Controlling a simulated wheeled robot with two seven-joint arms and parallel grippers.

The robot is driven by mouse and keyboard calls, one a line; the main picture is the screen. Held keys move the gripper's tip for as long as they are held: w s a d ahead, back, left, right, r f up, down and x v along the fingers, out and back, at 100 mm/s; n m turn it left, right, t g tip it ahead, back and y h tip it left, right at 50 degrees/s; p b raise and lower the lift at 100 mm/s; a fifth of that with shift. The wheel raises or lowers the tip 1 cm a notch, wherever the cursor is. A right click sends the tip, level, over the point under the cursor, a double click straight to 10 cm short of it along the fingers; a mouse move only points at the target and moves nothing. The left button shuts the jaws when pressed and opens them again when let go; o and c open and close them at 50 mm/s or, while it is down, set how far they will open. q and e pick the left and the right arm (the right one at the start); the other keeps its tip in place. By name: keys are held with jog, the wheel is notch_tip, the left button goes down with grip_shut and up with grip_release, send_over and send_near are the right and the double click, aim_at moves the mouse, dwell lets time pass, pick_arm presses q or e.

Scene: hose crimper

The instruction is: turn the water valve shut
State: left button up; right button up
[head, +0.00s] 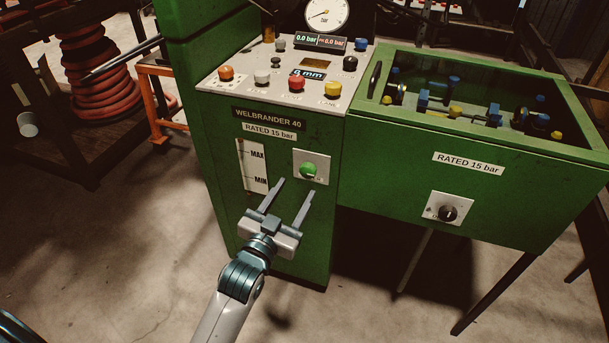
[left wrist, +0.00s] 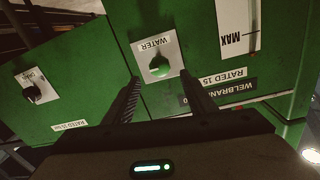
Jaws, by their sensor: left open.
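The water valve is a round green knob (head: 308,171) on a pale plate on the front of the green machine, right of the MAX/MIN level gauge. In the left wrist view the fingers (left wrist: 158,88) stand apart on either side of the plate's near end. Contact with the knob is not visible. My right gripper is not in view.
A black knob (head: 447,213) sits on a second plate on the green tank (head: 400,160) at right. A sloped panel (head: 270,88) with several coloured buttons and a pressure gauge (head: 327,14) is above. The floor in front is clear.

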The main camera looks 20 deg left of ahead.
aim_at(307, 173)
pick_arm(q)
jog(key=w, duration=0.7)
jog(key=shift+d, duration=0.3)
jog(key=c, duration=1)
